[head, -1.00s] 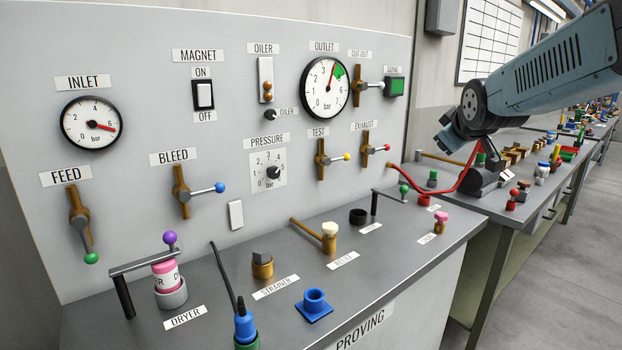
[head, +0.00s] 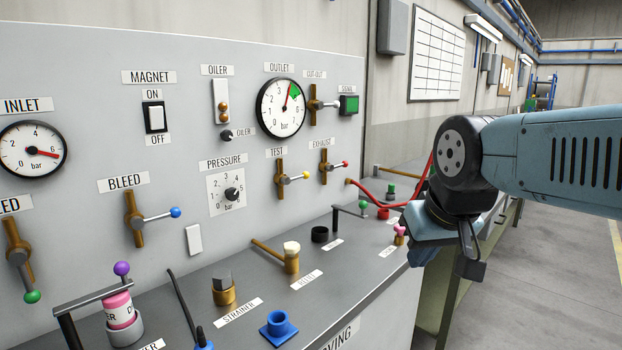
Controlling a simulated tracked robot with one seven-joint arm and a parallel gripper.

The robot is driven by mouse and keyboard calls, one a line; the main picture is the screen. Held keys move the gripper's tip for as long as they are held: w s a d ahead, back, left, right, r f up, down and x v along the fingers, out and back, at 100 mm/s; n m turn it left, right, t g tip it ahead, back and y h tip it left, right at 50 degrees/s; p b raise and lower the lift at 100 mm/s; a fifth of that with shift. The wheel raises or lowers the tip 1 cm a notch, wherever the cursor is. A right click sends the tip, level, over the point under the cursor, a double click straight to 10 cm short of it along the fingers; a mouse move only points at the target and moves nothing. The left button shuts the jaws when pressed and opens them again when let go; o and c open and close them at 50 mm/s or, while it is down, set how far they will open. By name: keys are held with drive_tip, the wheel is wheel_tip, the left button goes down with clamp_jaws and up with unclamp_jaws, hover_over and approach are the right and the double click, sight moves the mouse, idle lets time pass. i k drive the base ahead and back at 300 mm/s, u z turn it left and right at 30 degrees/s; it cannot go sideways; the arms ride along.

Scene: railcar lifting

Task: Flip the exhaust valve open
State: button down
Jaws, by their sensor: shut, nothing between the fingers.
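The exhaust valve (head: 324,168) is on the upright grey panel in the head view, under the EXHAUST label (head: 321,142). It has an upright brass body and a thin lever sticking out to the right, ending in a red knob (head: 346,163). The lever is about level, across the body. My gripper (head: 470,262) hangs below my bent blue arm at the right, apart from the valve and to its right. It is shut and empty. Its fingertips are small and partly hard to make out.
The test valve (head: 281,179) with a yellow knob is just left of the exhaust valve. The cut-out valve (head: 314,104) is above it. A red hose (head: 372,193) runs below and right of it. A pink-topped fitting (head: 399,233) stands on the bench near my gripper.

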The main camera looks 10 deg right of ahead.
sight(329, 168)
drive_tip(key=z, duration=0.05)
drive_tip(key=k, duration=0.65)
drive_tip(key=z, duration=0.65)
drive_tip(key=i, duration=1.4)
drive_tip(key=u, duration=0.45)
